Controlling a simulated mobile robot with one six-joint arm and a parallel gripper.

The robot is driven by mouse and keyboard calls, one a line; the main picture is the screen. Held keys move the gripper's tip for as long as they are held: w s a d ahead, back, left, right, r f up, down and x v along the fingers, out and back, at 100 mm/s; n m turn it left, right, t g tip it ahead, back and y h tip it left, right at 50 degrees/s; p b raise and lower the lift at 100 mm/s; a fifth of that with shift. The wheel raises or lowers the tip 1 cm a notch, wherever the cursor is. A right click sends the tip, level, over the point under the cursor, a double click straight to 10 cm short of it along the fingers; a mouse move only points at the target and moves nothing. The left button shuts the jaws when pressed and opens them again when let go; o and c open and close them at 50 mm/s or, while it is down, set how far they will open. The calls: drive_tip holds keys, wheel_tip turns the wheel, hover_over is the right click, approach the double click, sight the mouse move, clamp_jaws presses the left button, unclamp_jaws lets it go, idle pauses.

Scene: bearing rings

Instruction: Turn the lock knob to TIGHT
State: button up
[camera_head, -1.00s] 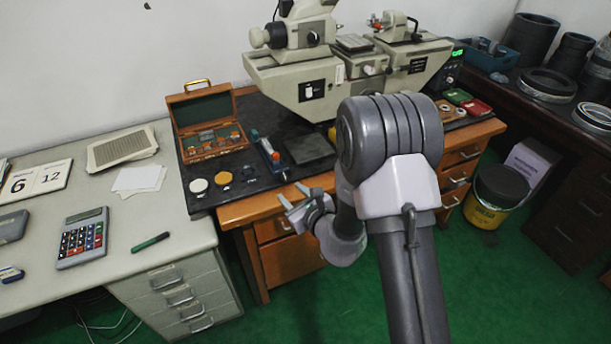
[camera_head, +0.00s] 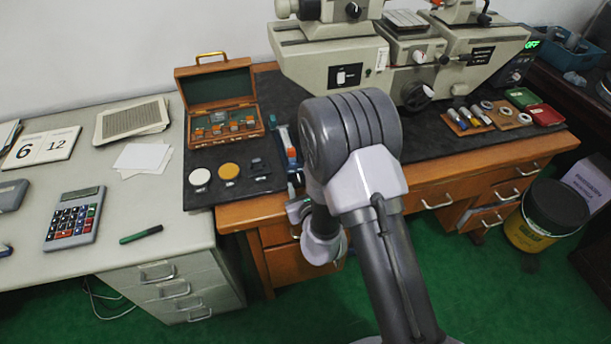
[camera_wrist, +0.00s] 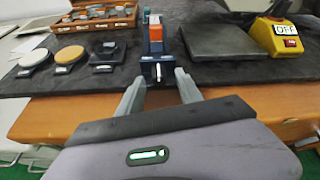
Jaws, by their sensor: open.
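The grey-beige measuring machine (camera_head: 330,55) stands at the back of the dark mat. It carries a small pale knob (camera_head: 419,57) and a black round knob (camera_head: 417,95) on its front. I cannot read any TIGHT marking, nor tell which knob is the lock knob. My gripper (camera_wrist: 158,88) is open and empty in the wrist view, at the front edge of the mat. Its fingers point at a blue holder with an orange part (camera_wrist: 156,50). In the head view my gripper (camera_head: 298,206) is small and partly hidden by my arm, well away from the machine's knobs.
A wooden case (camera_head: 216,98) stands open on the mat, with white and orange discs (camera_head: 229,170) in front. The wrist view shows a dark flat plate (camera_wrist: 222,40) and a yellow switch box (camera_wrist: 283,37) marked OFF. Cylinders and rings lie right of the black knob.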

drive_tip(key=shift+w+a+f, duration=0.1)
drive_tip(key=shift+w+f, duration=0.05)
drive_tip(key=shift+w, duration=0.05)
drive_tip(key=shift+s, duration=0.1)
